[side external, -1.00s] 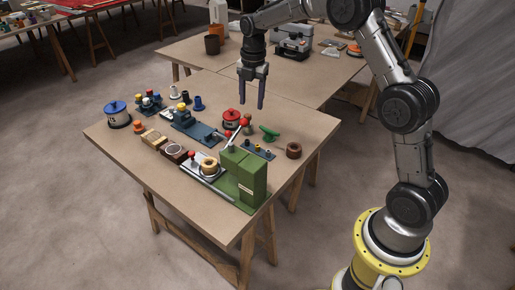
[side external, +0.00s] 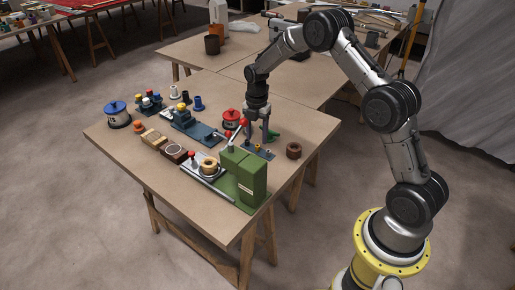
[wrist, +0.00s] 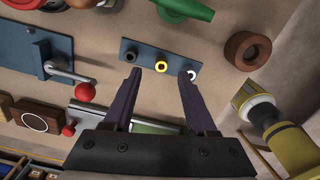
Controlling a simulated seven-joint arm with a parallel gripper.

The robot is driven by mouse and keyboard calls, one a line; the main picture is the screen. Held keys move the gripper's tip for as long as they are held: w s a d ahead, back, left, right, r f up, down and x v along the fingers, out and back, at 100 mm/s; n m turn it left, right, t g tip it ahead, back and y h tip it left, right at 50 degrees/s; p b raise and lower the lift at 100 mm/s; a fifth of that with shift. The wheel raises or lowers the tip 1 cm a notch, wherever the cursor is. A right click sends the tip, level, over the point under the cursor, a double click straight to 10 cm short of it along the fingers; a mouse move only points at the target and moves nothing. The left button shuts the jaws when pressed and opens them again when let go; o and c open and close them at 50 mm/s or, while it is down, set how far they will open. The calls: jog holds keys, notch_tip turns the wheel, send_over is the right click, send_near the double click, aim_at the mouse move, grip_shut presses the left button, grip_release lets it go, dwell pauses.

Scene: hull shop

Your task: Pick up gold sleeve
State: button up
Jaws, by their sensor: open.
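The gold sleeve (wrist: 161,67) is a small yellow ring in the middle of a blue-grey plate (wrist: 143,56) in the wrist view. A black sleeve (wrist: 124,64) is on one side of it and a white sleeve (wrist: 192,75) on the other. My gripper (wrist: 162,76) is open and empty, its fingertips spread to either side of the gold sleeve in the picture. In the side view my gripper (side external: 256,136) points down just above the plate (side external: 265,154). I cannot tell the exact height gap.
A green machine (side external: 243,178) with red-knobbed levers stands close in front of the plate. A brown ring (side external: 293,151) is to the right, a green handled piece (side external: 273,134) behind, and a red-lidded pot (side external: 230,119) to the left. The table's right part is clear.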

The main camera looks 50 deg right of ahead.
aim_at(257, 145)
jog(key=shift+d+f, duration=0.1)
jog(key=shift+f, duration=1.65)
grip_shut()
